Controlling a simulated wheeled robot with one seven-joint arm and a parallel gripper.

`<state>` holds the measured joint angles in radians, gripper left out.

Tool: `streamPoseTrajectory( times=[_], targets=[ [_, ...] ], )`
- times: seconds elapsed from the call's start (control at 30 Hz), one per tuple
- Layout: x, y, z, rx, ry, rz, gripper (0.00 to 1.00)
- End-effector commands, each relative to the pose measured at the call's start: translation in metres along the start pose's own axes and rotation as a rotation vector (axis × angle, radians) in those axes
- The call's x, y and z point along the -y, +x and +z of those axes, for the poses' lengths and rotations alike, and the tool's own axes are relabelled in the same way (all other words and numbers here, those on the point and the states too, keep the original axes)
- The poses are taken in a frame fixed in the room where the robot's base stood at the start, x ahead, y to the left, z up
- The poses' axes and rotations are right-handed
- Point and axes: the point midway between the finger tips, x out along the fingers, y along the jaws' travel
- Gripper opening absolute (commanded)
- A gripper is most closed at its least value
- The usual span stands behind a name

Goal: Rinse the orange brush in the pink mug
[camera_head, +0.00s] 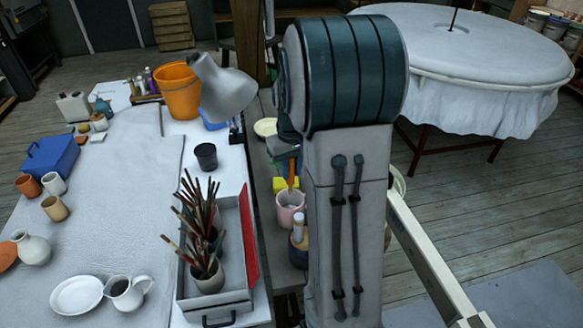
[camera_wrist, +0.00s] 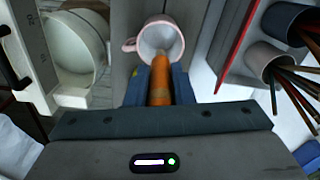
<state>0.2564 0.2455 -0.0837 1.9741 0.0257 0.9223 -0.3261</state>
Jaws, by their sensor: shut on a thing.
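The pink mug (camera_head: 290,208) stands on a low grey surface between the white table and my arm. In the wrist view the pink mug (camera_wrist: 157,42) is just ahead of my fingers, its pale inside showing and its handle to the left. My gripper (camera_wrist: 160,82) is shut on the orange brush (camera_wrist: 160,85). The brush points toward the mug, and its far end reaches over or into the mug opening; its tip is hard to make out. In the head view the orange brush (camera_head: 291,172) stands above the mug, and my arm hides most of my gripper.
A box with a red side (camera_head: 248,238) and a pot of several brushes (camera_head: 208,275) stand left of the mug. A white bucket (camera_wrist: 75,50) lies left in the wrist view.

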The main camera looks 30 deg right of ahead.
Motion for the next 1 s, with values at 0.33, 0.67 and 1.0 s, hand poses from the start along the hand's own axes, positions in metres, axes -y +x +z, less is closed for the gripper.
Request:
streamPoseTrajectory(
  times=[0.33, 0.67, 1.0],
  targets=[
    [0.0, -0.001, 0.0, 0.0, 0.0, 0.0, 0.0],
    [0.0, -0.028, 0.0, -0.002, 0.0, 0.001, 0.0],
    [0.0, -0.03, 0.0, 0.0, 0.0, 0.0, 0.0]
  ],
)
